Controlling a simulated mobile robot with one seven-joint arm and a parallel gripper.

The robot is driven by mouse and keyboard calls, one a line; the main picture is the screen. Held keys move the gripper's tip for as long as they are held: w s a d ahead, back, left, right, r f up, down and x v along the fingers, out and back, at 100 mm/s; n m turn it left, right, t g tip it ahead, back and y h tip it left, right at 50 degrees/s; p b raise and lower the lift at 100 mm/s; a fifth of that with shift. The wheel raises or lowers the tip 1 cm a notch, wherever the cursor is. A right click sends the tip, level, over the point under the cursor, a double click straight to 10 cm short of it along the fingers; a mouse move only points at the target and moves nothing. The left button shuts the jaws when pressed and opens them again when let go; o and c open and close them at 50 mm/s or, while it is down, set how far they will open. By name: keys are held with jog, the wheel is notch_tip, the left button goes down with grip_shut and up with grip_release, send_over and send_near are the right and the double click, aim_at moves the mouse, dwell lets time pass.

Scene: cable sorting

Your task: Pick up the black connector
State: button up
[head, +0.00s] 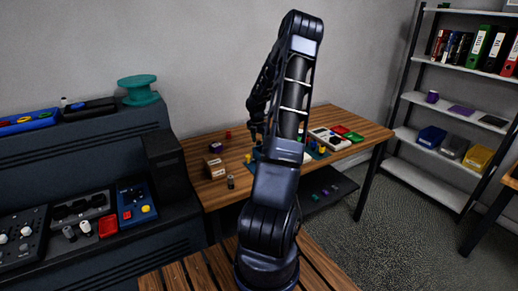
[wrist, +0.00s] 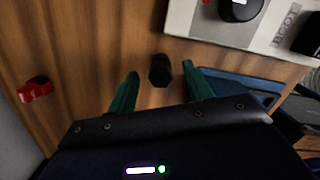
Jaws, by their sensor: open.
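In the wrist view, the black connector (wrist: 160,71) is a small dark cylinder-like piece on the wooden table (wrist: 90,40). My gripper (wrist: 162,82) is open, with its two green fingers apart. The connector shows between the fingertips and slightly beyond them, with bare gaps on both sides. I cannot tell how high the fingers are above the table. In the head view, my arm stands in front of the table and hides much of the middle, and I cannot make out the black connector there.
A red piece (wrist: 35,90) lies left of my gripper in the wrist view.

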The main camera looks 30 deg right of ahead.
aim_at(259, 144)
notch_tip(259, 144, down, 3)
jog(key=shift+d+f, duration=0.1)
jog(key=shift+f, duration=0.1)
jog(key=c, duration=1.1)
jog(key=shift+r, duration=0.1)
